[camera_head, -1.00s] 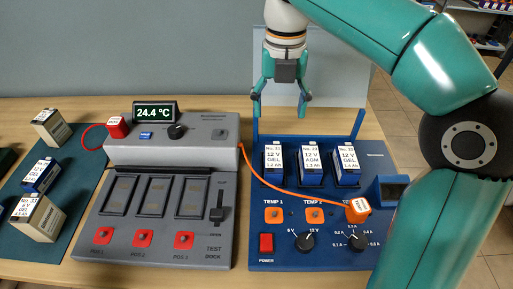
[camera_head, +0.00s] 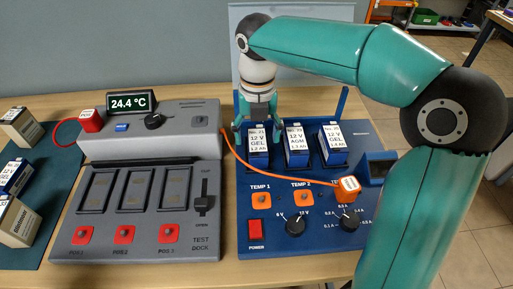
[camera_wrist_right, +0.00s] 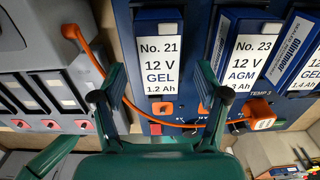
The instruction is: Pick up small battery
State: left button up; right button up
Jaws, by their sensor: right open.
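Three small blue batteries with white labels stand in a row on the blue charging station (camera_head: 300,245): No. 21 GEL (camera_head: 258,144) at left, an AGM one (camera_head: 297,143) in the middle and another (camera_head: 332,139) at right. My right gripper (camera_head: 258,126) is open and points down at the top of No. 21, one finger toward each side of it. In the right wrist view, No. 21 (camera_wrist_right: 157,60) shows between the open fingers, and the No. 23 AGM battery (camera_wrist_right: 243,58) stands close to the right finger. Contact cannot be told. My left gripper is out of view.
A grey test dock (camera_head: 205,240) with three empty slots stands to the left. Several batteries lie on a dark green mat (camera_head: 50,200) at far left. An orange cable (camera_head: 265,172) runs across the station to an orange plug (camera_head: 347,188).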

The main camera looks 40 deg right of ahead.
aim_at(257, 139)
jog(key=shift+f, duration=1.6)
jog(key=shift+c, duration=0.3)
jog(key=shift+w+r, duration=0.1)
grip_shut()
